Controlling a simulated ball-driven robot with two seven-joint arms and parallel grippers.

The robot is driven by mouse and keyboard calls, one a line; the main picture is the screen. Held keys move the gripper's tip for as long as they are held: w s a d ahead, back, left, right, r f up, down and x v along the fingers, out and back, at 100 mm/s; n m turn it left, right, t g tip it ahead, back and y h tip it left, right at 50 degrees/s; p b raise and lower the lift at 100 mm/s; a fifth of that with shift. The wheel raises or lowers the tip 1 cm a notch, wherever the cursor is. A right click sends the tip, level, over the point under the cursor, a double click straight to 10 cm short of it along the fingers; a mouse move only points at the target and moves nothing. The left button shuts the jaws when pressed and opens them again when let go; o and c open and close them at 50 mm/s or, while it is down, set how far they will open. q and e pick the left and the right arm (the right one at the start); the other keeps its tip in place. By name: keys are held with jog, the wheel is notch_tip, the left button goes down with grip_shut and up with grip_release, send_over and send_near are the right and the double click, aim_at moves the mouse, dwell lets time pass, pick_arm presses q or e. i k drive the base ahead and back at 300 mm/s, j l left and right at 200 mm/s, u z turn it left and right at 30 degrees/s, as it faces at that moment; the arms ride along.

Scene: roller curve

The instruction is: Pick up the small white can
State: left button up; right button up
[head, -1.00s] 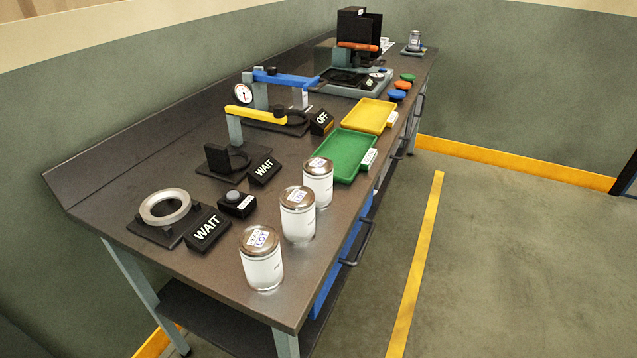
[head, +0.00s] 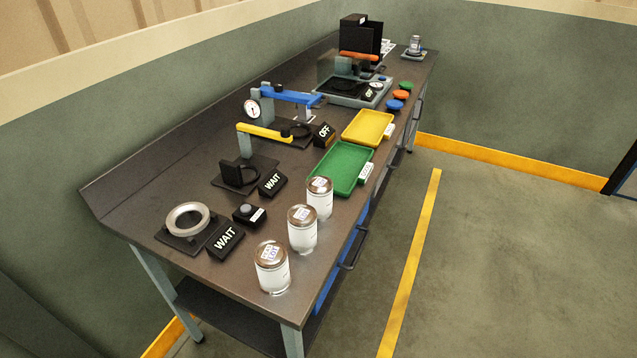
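Three white-bodied cans with brownish metal lids stand upright in a row along the front edge of the workbench: a near can (head: 271,269), a middle can (head: 302,229) and a far can (head: 319,198). They look alike in size, and their lids carry printed labels. A smaller whitish can or jar (head: 415,44) stands on a small grey base at the far end of the bench; its details are too small to read. Neither of my grippers is in view.
The dark workbench (head: 150,203) also holds a green tray (head: 343,166), a yellow tray (head: 367,127), a grey ring fixture (head: 187,219), black WAIT signs (head: 226,240), clamp arms and a black machine (head: 358,38). Open floor (head: 500,260) with a yellow line lies to the right.

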aim_at(320, 188)
jog(key=u, duration=0.4)
jog(key=l+u, duration=0.15)
jog(key=u, duration=0.25)
jog(key=l+u, duration=0.1)
jog(key=u, duration=0.25)
jog(key=l+u, duration=0.1)
jog(key=u, duration=0.3)
jog(key=l+u, duration=0.3)
jog(key=l, duration=0.15)
jog(key=k+l+u, duration=0.1)
jog(key=l+u, duration=0.2)
jog(key=k+l+u, duration=0.15)
jog(key=l+u, duration=0.15)
jog(key=l, duration=0.25)
jog(key=k+l+u, duration=0.25)
jog(key=l, duration=0.15)
jog(key=k+l+u, duration=0.1)
jog(key=l+u, duration=0.2)
